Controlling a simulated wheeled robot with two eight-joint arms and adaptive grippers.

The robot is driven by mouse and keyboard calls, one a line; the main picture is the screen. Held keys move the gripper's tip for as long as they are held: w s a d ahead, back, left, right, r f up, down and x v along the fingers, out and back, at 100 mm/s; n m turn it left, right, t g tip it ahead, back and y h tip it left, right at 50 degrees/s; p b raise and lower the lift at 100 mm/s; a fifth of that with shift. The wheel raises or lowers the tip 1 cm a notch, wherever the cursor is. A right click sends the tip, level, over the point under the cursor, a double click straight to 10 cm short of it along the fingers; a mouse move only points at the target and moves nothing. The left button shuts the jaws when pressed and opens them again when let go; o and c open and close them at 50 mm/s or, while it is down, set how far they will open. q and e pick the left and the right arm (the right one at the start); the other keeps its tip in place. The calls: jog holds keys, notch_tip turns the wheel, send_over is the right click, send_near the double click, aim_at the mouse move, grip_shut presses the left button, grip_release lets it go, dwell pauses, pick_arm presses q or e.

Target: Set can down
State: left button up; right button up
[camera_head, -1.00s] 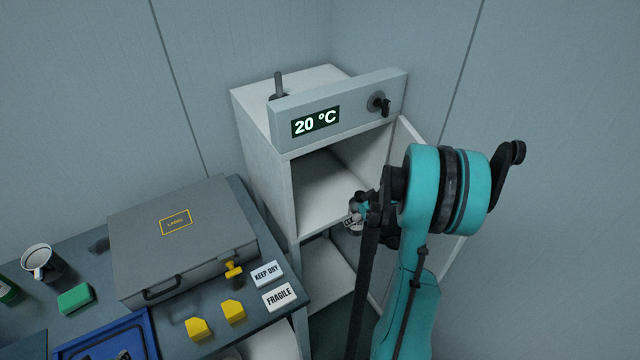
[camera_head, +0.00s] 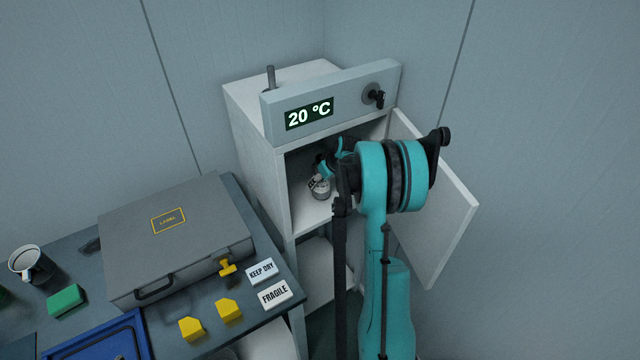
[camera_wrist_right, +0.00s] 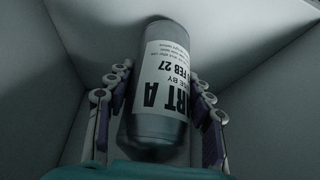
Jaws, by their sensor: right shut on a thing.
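A grey metal can (camera_head: 321,190) with a white label is inside the upper compartment of the white cabinet (camera_head: 262,180). My right gripper (camera_head: 318,180) reaches into that compartment and is shut on the can. In the right wrist view the can (camera_wrist_right: 160,100) stands between the two fingers of the right gripper (camera_wrist_right: 160,115), its label reading "PART A" in part. The wrist view shows pale compartment walls around it. I cannot tell whether the can's base touches the shelf. My left gripper is not in view.
The cabinet door (camera_head: 430,210) hangs open at the right, beside my arm. A panel with a "20 °C" display (camera_head: 309,114) tops the opening. At left, a table holds a grey case (camera_head: 175,235), yellow blocks, label blocks, a blue tray (camera_head: 105,340) and a mug (camera_head: 30,264).

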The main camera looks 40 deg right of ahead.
jog(key=shift+b+x, duration=0.4)
jog(key=shift+x, duration=0.55)
jog(key=shift+s+r, duration=0.1)
jog(key=o, duration=1.2)
jog(key=shift+f, duration=0.25)
jog(key=shift+c, duration=0.2)
jog(key=o, duration=0.4)
jog(key=shift+r, duration=0.1)
jog(key=shift+s+r, duration=0.1)
jog(key=shift+r, duration=0.3)
jog(key=p+v, duration=0.3)
jog(key=v, duration=0.8)
jog(key=shift+s+r+p, duration=0.2)
jog(key=shift+p, duration=0.1)
